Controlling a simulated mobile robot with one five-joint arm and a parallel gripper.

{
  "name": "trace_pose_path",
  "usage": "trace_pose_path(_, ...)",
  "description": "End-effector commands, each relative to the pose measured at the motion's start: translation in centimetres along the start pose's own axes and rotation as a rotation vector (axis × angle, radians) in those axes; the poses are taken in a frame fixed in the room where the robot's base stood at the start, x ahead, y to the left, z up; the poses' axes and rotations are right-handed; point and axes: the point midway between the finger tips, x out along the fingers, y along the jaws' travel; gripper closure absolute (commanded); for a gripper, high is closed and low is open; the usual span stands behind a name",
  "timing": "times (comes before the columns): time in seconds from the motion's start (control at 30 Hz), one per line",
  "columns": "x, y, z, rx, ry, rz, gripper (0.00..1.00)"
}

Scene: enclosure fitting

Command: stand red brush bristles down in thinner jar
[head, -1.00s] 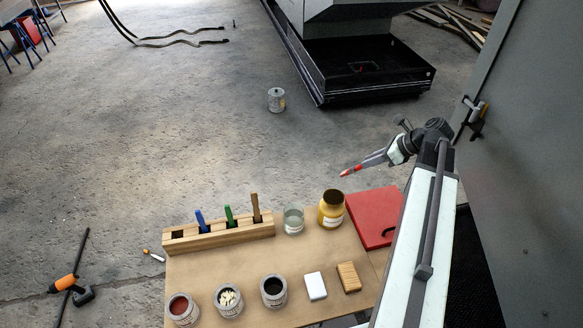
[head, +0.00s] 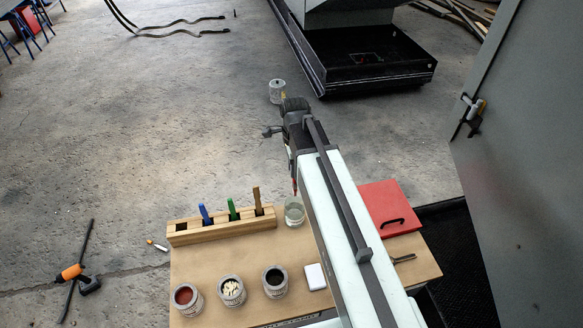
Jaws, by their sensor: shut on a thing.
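The red brush (head: 295,187) shows as a thin red strip hanging nearly upright, beside the edge of my arm. My gripper (head: 292,165) is shut on it, and the fingers are mostly hidden by my own arm. A clear glass jar (head: 294,212) with pale liquid, which looks like the thinner jar, stands on the board just below the brush. The lower end of the brush appears at or just above the jar's mouth. I cannot tell whether it is inside the rim.
A wooden rack (head: 222,230) holding blue, green and brown handles stands left of the jar. Several tins (head: 232,291) and a white block (head: 314,277) are in front. A red box (head: 389,207) lies right of my arm, which hides the board's middle.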

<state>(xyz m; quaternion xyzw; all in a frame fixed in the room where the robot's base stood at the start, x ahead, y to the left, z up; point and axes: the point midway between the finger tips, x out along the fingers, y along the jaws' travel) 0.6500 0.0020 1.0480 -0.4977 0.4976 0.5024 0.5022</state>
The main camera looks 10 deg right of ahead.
Motion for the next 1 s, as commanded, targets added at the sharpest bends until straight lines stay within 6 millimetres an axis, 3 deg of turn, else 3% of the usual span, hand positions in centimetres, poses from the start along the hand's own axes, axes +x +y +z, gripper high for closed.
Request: trace_pose_path(1.0, 9.6, 0.0, 0.0, 0.0, -0.001, 0.0, 1.0)
